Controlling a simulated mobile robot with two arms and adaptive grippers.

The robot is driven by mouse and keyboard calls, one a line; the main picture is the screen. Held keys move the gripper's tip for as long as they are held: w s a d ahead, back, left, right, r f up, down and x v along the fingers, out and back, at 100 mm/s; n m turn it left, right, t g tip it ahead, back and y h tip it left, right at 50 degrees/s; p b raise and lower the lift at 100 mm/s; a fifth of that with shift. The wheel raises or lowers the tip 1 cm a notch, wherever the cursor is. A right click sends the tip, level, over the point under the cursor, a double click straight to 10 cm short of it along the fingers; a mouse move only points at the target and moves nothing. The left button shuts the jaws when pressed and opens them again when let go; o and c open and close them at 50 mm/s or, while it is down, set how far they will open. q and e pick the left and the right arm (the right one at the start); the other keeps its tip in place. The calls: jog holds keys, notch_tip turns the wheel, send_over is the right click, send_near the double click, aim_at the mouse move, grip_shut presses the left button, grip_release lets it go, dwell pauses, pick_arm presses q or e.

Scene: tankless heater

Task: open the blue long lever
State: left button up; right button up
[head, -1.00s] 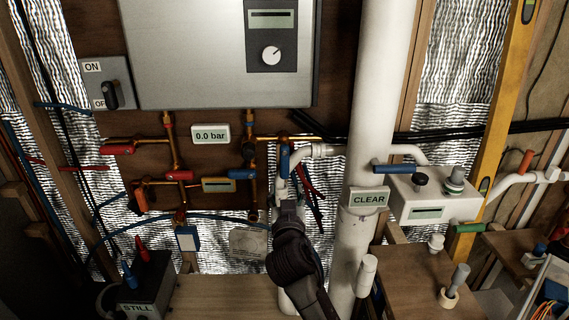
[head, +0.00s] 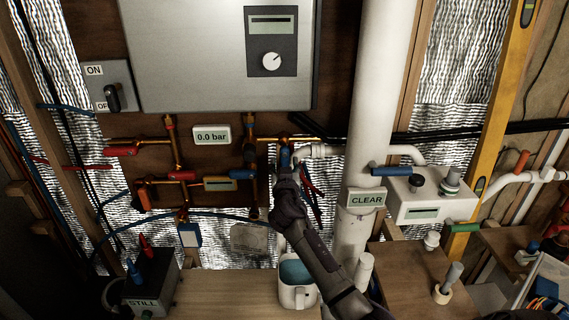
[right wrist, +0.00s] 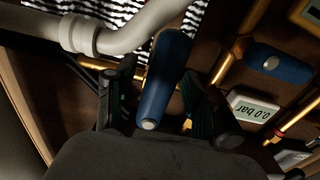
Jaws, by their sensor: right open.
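The long blue lever (head: 285,157) hangs upright on the copper pipe just left of the white pipe elbow in the head view. In the right wrist view the same blue lever (right wrist: 163,85) runs between my two fingers. My right gripper (head: 286,178) is at the lower part of the lever in the head view and hides some of it. Its fingers are open (right wrist: 158,92), one on each side of the lever, with gaps visible. I cannot tell whether either finger touches it. My left gripper is not in view.
A shorter blue handle (head: 242,174) and red handles (head: 120,151) sit on pipes to the left. A thick white pipe (head: 373,110) stands right of my arm, with another blue lever (head: 392,170) beyond it. A white jug (head: 298,293) stands below on the wooden surface.

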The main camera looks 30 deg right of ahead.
grip_shut()
dwell(0.3)
